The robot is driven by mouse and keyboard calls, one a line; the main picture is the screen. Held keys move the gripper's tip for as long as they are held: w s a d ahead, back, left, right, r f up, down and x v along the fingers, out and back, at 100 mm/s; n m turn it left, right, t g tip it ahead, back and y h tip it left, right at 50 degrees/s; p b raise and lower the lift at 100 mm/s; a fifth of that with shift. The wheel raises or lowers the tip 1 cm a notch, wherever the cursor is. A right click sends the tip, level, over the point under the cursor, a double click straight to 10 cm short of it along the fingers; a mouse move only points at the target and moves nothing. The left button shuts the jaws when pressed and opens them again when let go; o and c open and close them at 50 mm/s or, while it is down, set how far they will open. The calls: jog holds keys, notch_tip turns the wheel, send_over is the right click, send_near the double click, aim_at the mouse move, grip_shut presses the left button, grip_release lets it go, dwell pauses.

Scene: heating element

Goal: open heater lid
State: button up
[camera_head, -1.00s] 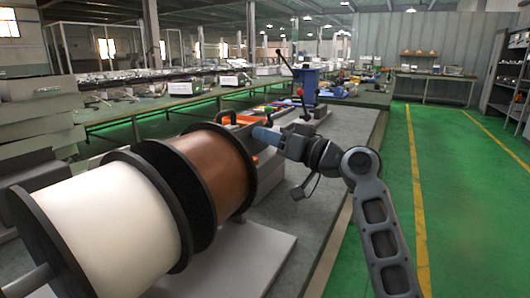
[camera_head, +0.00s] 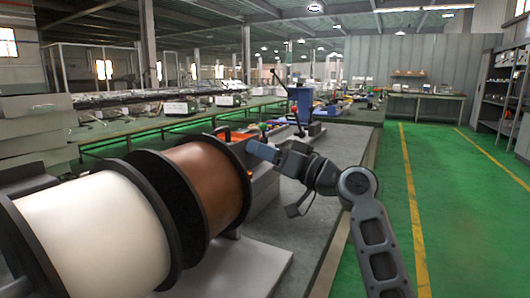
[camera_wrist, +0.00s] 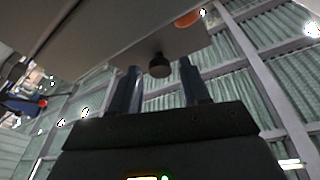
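In the head view my gripper (camera_head: 261,151) shows as a blue finger beside the brown spool's rim. The heater is largely hidden behind the spools there, with only a little orange (camera_head: 236,136) showing.
A white spool (camera_head: 95,235) and a brown spool (camera_head: 208,185) with black rims stand large at the left front. A grey bench (camera_head: 325,150) runs behind my arm, with a blue box (camera_head: 302,105) and a dark lever (camera_head: 283,92). The green floor (camera_head: 465,210) at right is clear.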

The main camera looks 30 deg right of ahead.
jog(key=shift+o, duration=0.3)
jog(key=v, duration=0.8)
dwell(0.5)
